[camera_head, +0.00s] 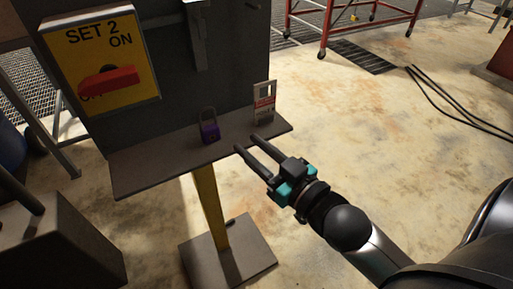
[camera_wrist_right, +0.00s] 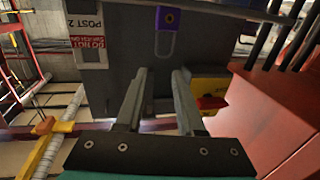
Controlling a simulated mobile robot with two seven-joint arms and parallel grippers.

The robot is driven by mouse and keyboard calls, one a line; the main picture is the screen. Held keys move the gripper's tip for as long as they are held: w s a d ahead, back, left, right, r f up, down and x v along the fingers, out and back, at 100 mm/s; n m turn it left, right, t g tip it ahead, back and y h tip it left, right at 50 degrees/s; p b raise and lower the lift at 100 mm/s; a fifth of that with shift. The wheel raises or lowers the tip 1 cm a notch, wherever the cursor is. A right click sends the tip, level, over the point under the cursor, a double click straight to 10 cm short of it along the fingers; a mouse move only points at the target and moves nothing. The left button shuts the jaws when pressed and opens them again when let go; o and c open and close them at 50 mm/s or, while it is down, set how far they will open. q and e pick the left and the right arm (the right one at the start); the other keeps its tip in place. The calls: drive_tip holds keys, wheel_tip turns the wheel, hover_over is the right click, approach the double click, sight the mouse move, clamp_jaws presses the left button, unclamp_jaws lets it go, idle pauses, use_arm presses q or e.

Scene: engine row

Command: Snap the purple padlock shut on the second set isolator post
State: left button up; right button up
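The purple padlock (camera_head: 209,131) stands upright on the grey shelf (camera_head: 150,172) of the isolator post, its shackle upward. In the right wrist view the padlock (camera_wrist_right: 167,18) is at the top, beyond the fingertips; I cannot tell whether its shackle is latched. The yellow SET 2 isolator box (camera_head: 98,50) is on the dark panel at the upper left, its red handle (camera_head: 108,80) partly covering the lower label. My right gripper (camera_head: 246,142) is open and empty, pointing at the padlock from the shelf's front right, apart from it. My left gripper is not in view.
A white and red tag (camera_head: 264,103) stands at the shelf's right end; it reads POST 2 in the wrist view (camera_wrist_right: 88,35). A grey bracket (camera_head: 198,35) hangs on the panel above the padlock. A red cart (camera_head: 325,20) and black cables (camera_head: 445,100) are further back.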

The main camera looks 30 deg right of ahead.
drive_tip(key=shift+s, duration=0.4)
drive_tip(key=shift+d, duration=0.1)
